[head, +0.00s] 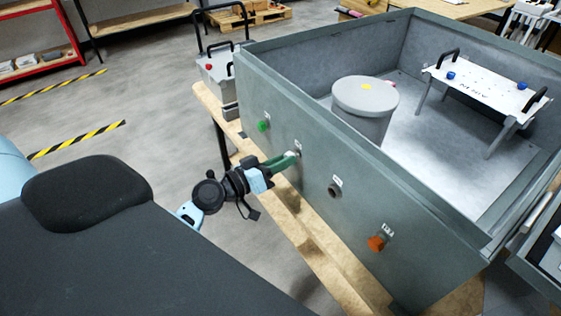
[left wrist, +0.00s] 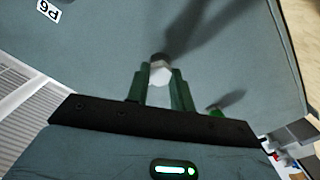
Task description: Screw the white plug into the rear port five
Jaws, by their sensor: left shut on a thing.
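The white plug (left wrist: 160,74) is a pale hexagonal piece between the green fingers of my left gripper (left wrist: 160,88) in the left wrist view. In the head view my left gripper (head: 290,160) is shut on it, with the fingertips at the grey panel (head: 310,215) of the large box. The plug's far end meets a dark round spot at the panel. The fingers largely hide the port there, so I cannot tell how deep the plug sits. My right gripper is not in view.
A green plug (head: 263,126) sits in the panel on one side. An open dark port (head: 334,190) and an orange plug (head: 377,243) are on the other. A "P6" label (left wrist: 48,11) shows in the left wrist view. The box holds a grey cylinder (head: 366,100) and a white-topped stand (head: 485,84).

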